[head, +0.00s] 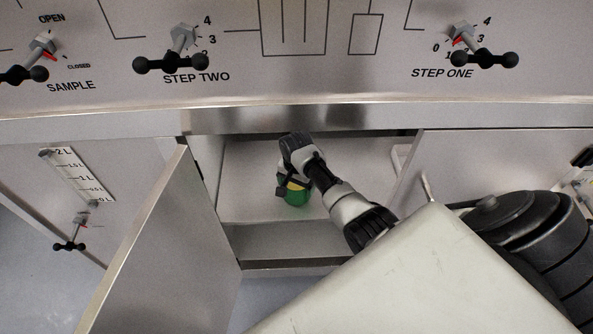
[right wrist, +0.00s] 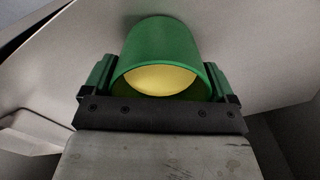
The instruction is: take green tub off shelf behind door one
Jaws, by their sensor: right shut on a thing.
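The green tub (head: 296,197) stands in the open cabinet on the shelf (head: 252,205), with something yellow in its top. My right gripper (head: 291,187) reaches into the cabinet and is on the tub. In the right wrist view the green tub (right wrist: 166,45) fills the space between the two fingers (right wrist: 158,85), which are shut on its sides, and its yellow content (right wrist: 163,80) shows. Whether the tub touches the shelf is hard to tell. The open cabinet door (head: 140,245) swings out at the left. My left gripper is not in view.
A panel (head: 330,75) with several black-handled valves, among them STEP ONE (head: 462,38) and STEP TWO (head: 183,40), runs above the cabinet. The cabinet's top edge (head: 300,118) is close above my right arm. A level gauge (head: 77,176) is at the left.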

